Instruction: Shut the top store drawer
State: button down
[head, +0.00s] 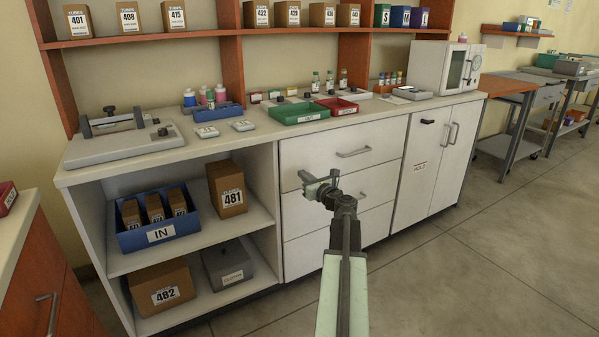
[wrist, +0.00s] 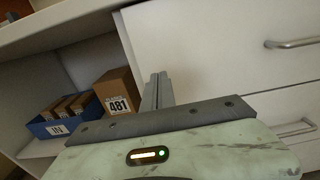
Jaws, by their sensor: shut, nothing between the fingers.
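The top store drawer (head: 340,138) is the uppermost of three white fronts below the counter. Its front looks flush or nearly flush with the drawers below; I cannot tell whether a small gap is left. Its bar handle (head: 353,153) is clear, and the handle also shows in the wrist view (wrist: 292,43). My gripper (head: 306,180) is shut and empty, in front of the left part of the drawer stack, near the line between the top and second drawers. In the wrist view the closed fingers (wrist: 157,92) point toward the left edge of the drawer front. Contact cannot be told.
Left of the drawers is an open shelf with a blue IN bin (head: 160,233), box 481 (head: 227,188), box 482 (head: 161,287) and a grey box (head: 229,264). The counter (head: 255,140) holds green and red trays. Right is a closed cabinet (head: 437,165). Floor is clear at right.

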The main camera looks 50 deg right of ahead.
jog(key=v, duration=0.8)
jog(key=shift+f, duration=0.1)
